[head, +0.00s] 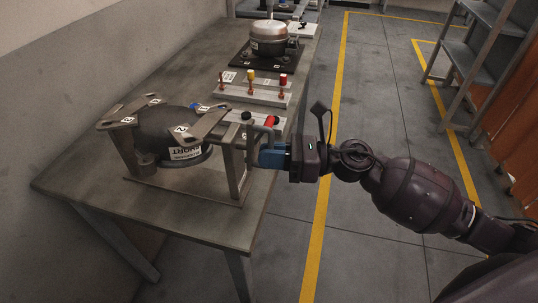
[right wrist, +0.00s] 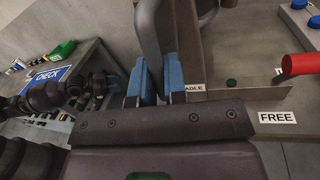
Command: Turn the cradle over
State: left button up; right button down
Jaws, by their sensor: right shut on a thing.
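The cradle (head: 243,173) is a grey metal frame on the near end of the table, with flat clamp arms across a black rounded compressor (head: 150,128). The compressor carries a white label. My right gripper (head: 272,156) is at the cradle's right side, shut on its grey bar handle (head: 257,137). In the right wrist view the blue fingers (right wrist: 158,80) lie on both sides of the handle (right wrist: 149,38). A red knob (head: 271,122) is just behind the handle; a "FREE" label (right wrist: 277,117) is near it. A dark arm of mine shows at left there; its gripper's state is unclear.
Behind the cradle on the table (head: 90,187) stand a rack (head: 245,91) with red and yellow pieces and a silver compressor (head: 269,38) on a black plate. A wall borders the left. The floor right of the table is open up to the shelves (head: 485,55).

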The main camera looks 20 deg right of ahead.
jog(key=shift+f+n, duration=0.15)
jog(key=shift+n, duration=0.85)
jog(key=shift+w+d, duration=0.1)
jog(key=c, duration=1.2)
grip_release()
jog(key=shift+d, duration=0.1)
jog(key=b+v, duration=0.1)
jog(key=v, duration=0.9)
jog(key=shift+d+r+b, duration=0.3)
jog(key=shift+b, duration=0.05)
